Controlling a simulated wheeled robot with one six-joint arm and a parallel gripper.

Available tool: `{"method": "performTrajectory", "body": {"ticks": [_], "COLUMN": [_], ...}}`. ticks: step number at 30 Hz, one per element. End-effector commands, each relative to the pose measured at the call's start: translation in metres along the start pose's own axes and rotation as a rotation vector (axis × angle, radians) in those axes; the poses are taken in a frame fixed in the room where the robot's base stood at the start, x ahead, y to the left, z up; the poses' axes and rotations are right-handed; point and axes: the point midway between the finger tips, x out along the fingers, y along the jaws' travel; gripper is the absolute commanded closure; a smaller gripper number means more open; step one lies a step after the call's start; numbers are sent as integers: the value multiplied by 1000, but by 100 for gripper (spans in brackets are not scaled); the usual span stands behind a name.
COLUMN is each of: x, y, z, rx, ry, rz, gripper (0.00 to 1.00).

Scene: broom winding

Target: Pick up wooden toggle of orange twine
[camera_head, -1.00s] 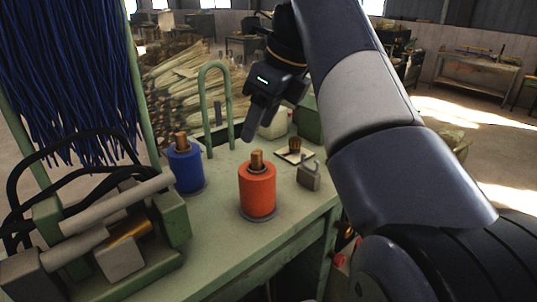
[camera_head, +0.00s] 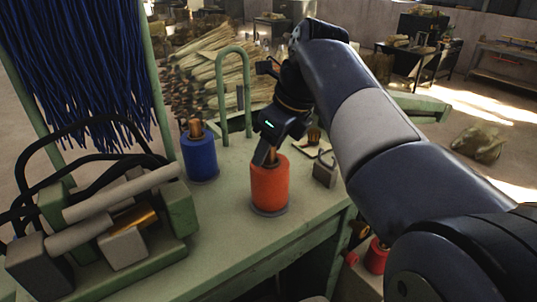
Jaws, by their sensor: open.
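The orange twine spool (camera_head: 269,188) stands upright on a grey disc on the green bench. Its wooden toggle (camera_head: 274,156) is at the top and mostly hidden by my gripper. My gripper (camera_head: 263,158) points down with its fingertips at the toggle, just above the spool's top. The jaws are open. I cannot tell from this angle whether the fingers lie on both sides of the toggle or touch it.
A blue twine spool (camera_head: 200,158) with its own wooden toggle (camera_head: 195,128) stands to the left. A grey padlock-like block (camera_head: 325,172) is close on the right. A green hoop (camera_head: 247,95) rises behind. A roller device (camera_head: 120,225) fills the bench's left side.

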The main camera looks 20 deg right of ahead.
Motion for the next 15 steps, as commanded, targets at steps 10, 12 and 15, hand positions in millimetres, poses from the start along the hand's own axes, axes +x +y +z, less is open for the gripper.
{"method": "performTrajectory", "body": {"ticks": [10, 12, 15], "x": [0, 0, 0], "y": [0, 0, 0], "z": [0, 0, 0], "rx": [0, 0, 0], "ry": [0, 0, 0], "rz": [0, 0, 0], "gripper": [65, 71, 79]}}
